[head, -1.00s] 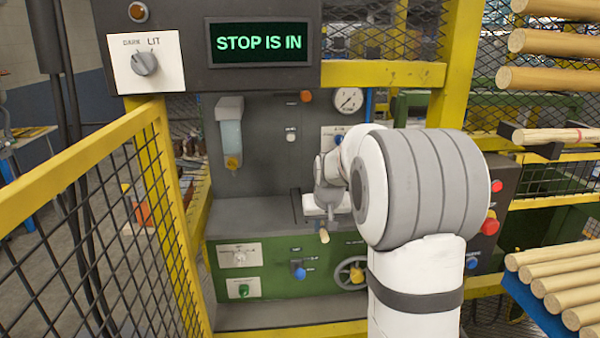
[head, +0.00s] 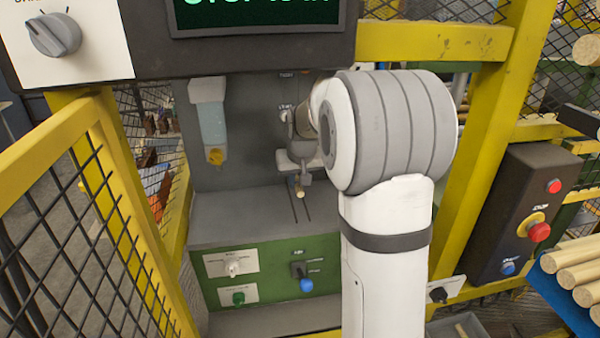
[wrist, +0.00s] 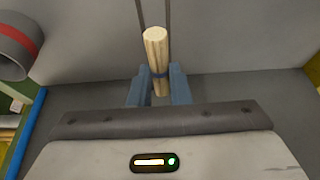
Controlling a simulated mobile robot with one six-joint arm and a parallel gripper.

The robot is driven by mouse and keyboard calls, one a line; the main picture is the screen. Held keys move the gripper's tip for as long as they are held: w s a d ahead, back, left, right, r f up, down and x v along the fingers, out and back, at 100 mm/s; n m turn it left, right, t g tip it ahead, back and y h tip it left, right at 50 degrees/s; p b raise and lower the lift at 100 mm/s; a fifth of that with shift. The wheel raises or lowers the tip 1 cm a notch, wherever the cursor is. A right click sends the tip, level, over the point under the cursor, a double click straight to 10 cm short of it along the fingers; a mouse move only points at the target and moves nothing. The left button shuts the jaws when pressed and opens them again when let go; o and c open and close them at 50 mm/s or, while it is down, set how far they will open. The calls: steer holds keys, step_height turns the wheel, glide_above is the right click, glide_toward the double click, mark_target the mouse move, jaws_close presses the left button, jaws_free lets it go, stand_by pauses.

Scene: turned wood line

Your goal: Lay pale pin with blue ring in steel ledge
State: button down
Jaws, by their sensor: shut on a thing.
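The pale pin with a blue ring (wrist: 156,48) is held between the two blue-grey fingers of my gripper (wrist: 157,84), which are shut on it at the ring. The pin's pale end points away from the gripper. In the head view the pin (head: 300,192) is a small pale end under my gripper (head: 300,177). The grey steel ledge (head: 235,215) lies in front of the grey back panel, with two thin dark lines running across it near the pin. I cannot tell whether the pin touches the ledge. My arm hides the ledge's right part.
A yellow mesh fence (head: 75,190) stands close on the left. A dispenser (head: 212,125) hangs above the ledge's left side. A button box (head: 520,210) and loose dowels (head: 580,262) are at right.

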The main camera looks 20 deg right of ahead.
mark_target(299, 206)
steer(key=shift+w+f, duration=0.1)
steer(key=shift+w, duration=0.05)
steer(key=shift+d+f+b, duration=0.15)
steer(key=shift+f+b, duration=1.95)
steer(key=shift+f, duration=0.8)
steer(key=c, duration=1.4)
jaws_free()
steer(key=shift+r, duration=0.1)
steer(key=shift+o, duration=0.6)
steer(key=shift+r+p, duration=0.45)
steer(key=shift+r, duration=0.05)
steer(key=shift+r+p, duration=1.5)
steer(key=shift+r, duration=0.95)
